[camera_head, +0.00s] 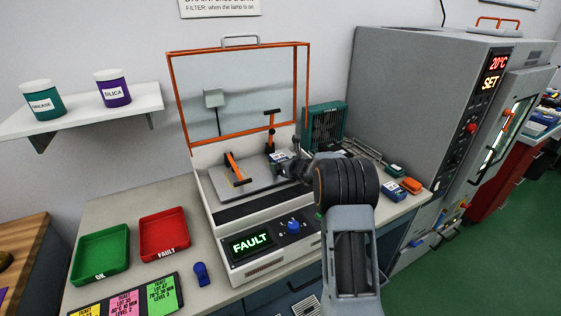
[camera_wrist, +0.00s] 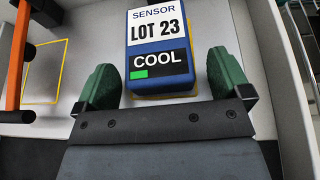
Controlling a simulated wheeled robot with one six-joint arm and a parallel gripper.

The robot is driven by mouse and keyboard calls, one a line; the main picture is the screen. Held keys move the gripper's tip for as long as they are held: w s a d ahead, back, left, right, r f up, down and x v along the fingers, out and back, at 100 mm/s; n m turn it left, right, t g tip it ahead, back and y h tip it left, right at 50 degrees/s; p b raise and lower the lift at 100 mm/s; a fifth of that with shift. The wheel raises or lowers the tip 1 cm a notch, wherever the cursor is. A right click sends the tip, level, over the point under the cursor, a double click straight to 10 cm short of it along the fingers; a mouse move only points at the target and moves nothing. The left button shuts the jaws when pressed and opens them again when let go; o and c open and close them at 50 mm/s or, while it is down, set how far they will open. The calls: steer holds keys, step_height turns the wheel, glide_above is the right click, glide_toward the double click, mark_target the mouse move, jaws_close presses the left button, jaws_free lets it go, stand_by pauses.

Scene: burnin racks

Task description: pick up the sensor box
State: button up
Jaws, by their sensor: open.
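The sensor box (camera_wrist: 157,40) is blue with a white label reading SENSOR LOT 23 and a black display reading COOL with a green bar. It sits on a yellow-outlined spot on the grey plate of the test station. In the head view the box (camera_head: 279,157) is small and partly hidden by my arm. My gripper (camera_wrist: 166,78) is open, its two green fingers on either side of the box's near end, with a gap on each side. In the head view the fingertips are hard to make out.
The station's orange-framed clear lid (camera_head: 240,46) stands raised behind. An orange-handled clamp (camera_head: 236,168) stands left of the box. The front panel display (camera_head: 251,243) reads FAULT. A green OK tray (camera_head: 101,254) and a red FAULT tray (camera_head: 164,233) lie left. A grey oven (camera_head: 417,98) stands right.

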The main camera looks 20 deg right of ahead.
steer(key=shift+w, duration=0.1)
steer(key=c, duration=1)
steer(key=shift+c, duration=0.5)
steer(key=shift+r, duration=0.1)
